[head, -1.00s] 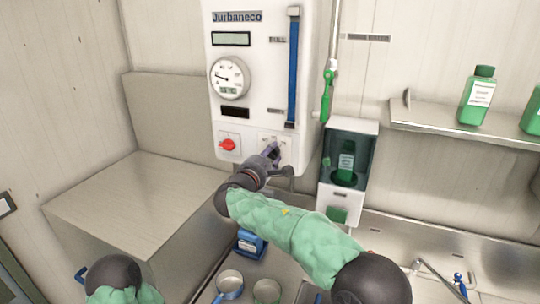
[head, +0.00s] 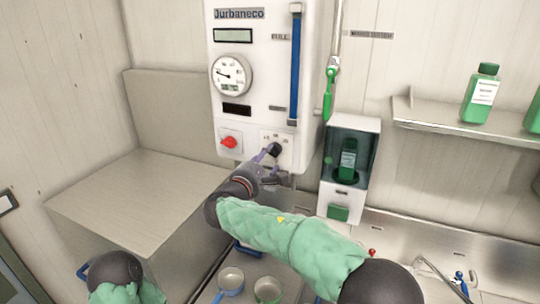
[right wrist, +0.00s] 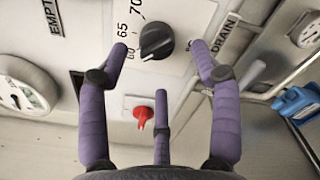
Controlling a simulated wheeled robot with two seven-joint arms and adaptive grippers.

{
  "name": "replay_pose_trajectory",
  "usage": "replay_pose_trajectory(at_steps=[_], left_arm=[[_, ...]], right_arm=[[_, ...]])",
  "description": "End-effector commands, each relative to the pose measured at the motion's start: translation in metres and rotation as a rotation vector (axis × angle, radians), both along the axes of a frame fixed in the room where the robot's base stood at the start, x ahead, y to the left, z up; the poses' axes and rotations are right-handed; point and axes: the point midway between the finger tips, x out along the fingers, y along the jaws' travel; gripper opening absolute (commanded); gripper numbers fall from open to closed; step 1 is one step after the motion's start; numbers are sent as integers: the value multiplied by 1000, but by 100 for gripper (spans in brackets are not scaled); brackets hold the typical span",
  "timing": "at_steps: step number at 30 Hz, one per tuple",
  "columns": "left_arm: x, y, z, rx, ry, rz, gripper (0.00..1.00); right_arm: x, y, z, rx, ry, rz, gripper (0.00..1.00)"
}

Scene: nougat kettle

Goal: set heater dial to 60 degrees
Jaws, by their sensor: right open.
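The heater dial is a black knob (head: 275,149) low on the white Jurbaneco heater panel (head: 262,95). In the right wrist view the knob (right wrist: 157,41) has printed marks 60, 65 and 70 along its left and upper-left side. A pale mark shows on the knob's left part; its exact setting is hard to read. My right gripper (head: 266,166) is just below and in front of the dial. In the right wrist view its purple fingers (right wrist: 159,52) are spread, two on either side of the knob with gaps, the third below. My left gripper is out of view.
A red switch (head: 229,142) sits left of the dial. A round gauge (head: 231,75) is above it. A green soap dispenser (head: 349,165) hangs to the right. Pans (head: 230,280) are on the counter below. A steel box (head: 140,200) fills the left.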

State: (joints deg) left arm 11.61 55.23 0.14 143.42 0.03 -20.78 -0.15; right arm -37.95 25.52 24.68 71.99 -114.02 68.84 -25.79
Motion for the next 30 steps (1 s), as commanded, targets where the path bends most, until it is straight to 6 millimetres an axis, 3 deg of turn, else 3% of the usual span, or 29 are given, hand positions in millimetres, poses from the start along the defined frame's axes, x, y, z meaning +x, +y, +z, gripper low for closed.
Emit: replay_pose_trajectory(at_steps=[6,12,30], left_arm=[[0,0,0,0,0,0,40],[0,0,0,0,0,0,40],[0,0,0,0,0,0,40]], right_arm=[[-40,18,0,0,0,3,64],[-63,27,0,-1,0,3,64],[-69,29,-1,-2,1,1,64]])
